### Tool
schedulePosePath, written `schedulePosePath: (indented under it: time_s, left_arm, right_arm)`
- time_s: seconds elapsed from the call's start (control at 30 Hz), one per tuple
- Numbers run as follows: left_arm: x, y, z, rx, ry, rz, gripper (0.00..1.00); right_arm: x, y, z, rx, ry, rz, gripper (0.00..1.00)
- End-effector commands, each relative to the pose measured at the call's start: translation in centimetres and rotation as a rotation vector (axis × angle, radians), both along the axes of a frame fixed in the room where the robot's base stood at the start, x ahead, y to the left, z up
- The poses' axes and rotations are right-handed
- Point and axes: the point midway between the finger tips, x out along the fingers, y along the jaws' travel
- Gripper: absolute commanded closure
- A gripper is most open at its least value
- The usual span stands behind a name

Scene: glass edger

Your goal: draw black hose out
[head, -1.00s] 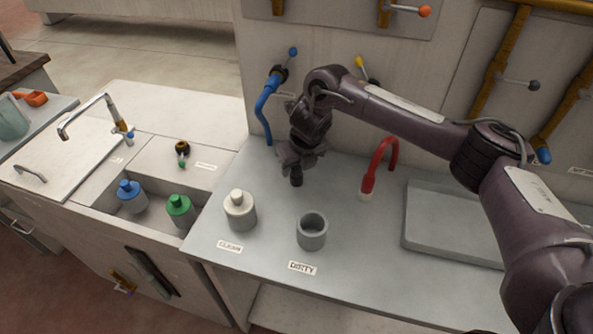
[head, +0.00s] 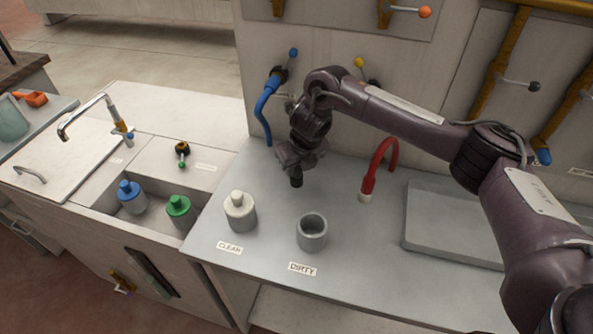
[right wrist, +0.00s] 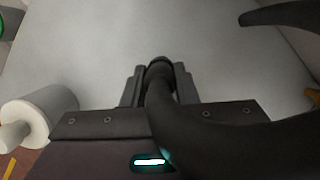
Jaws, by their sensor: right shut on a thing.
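My right gripper (head: 297,172) is above the grey worktop (head: 350,250), in front of the back panel. It is shut on the black hose, whose dark end (head: 296,182) sticks out below the fingers in the head view. In the right wrist view the black hose (right wrist: 160,82) lies between the two fingers and curves away toward the lower right. Most of the hose is hidden behind my right arm in the head view. My left gripper is in neither view.
A grey cup (head: 312,232) stands by the DIRTY label, and a white bottle (head: 240,212) by the CLEAN label. A red hose (head: 385,165) hangs at right and a blue hose (head: 265,108) at left. A grey tray (head: 450,222) lies at right. Blue and green bottles (head: 179,212) stand in the sink.

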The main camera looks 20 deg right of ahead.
Motion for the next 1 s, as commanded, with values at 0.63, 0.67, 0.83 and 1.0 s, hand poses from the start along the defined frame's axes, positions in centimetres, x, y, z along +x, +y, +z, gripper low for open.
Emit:
schedulePosePath:
  time_s: [0.63,0.67,0.83,1.0]
  left_arm:
    - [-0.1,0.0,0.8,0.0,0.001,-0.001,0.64]
    - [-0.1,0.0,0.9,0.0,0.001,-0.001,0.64]
    - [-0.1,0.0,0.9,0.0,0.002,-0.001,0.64]
    - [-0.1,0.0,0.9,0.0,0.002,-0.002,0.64]
  right_arm:
    - [0.1,0.0,1.2,0.001,-0.002,-0.001,1.0]
    - [0.0,0.0,1.2,0.001,-0.002,-0.001,1.0]
    - [0.0,0.0,1.3,0.0,-0.001,0.0,1.0]
    - [0.0,0.0,1.3,0.0,-0.001,0.0,1.0]
